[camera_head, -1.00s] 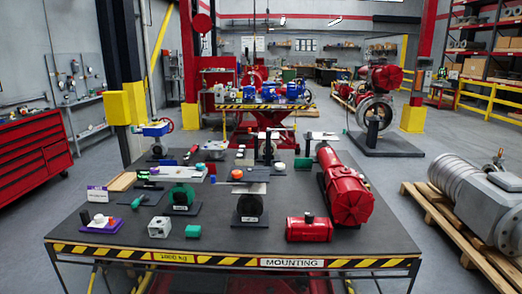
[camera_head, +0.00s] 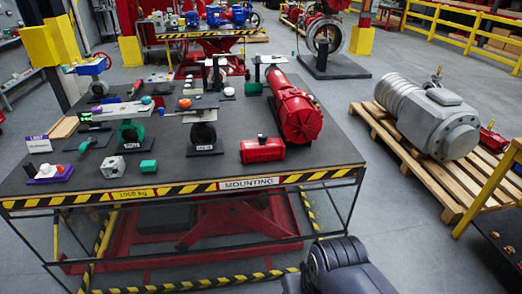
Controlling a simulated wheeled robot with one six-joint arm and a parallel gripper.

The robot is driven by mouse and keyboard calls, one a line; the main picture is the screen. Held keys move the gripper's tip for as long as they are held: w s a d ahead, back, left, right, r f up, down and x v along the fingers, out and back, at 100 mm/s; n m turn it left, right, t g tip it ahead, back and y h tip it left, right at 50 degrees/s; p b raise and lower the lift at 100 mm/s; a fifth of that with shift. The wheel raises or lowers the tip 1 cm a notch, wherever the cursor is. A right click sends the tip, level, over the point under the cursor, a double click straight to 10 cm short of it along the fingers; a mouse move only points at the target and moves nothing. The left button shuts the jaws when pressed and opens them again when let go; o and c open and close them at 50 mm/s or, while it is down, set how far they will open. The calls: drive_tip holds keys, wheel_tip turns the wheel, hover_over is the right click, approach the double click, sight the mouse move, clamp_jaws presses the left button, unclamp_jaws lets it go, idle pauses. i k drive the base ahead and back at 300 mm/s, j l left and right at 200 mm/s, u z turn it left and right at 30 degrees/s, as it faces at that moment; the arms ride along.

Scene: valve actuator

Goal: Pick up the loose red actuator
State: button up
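A small box-shaped red actuator (camera_head: 262,150) with a dark knob on top lies on the dark table (camera_head: 330,145), close to its front edge under the "MOUNTING" label. Nothing touches it. A larger, long red actuator (camera_head: 297,112) lies behind it and to its right on the same table. The frames do not tell for certain which of the two is the loose one. A dark, rounded part of what looks like my arm shows at the bottom edge. My gripper is not in view.
Valves on stands, including a green-bodied one (camera_head: 131,132) and a dark one (camera_head: 203,136), stand left of the small actuator. A grey block (camera_head: 113,167) sits near the front edge. A large grey machine (camera_head: 430,115) lies on a wooden pallet (camera_head: 398,150) at right, across a floor gap.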

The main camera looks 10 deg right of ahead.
sight(251, 151)
drive_tip(key=i+l+u, duration=0.1)
drive_tip(key=i+u, duration=0.2)
drive_tip(key=i+l+u, duration=0.2)
drive_tip(key=i+u, duration=0.15)
drive_tip(key=i+l+u, duration=0.3)
drive_tip(key=i, duration=0.15)
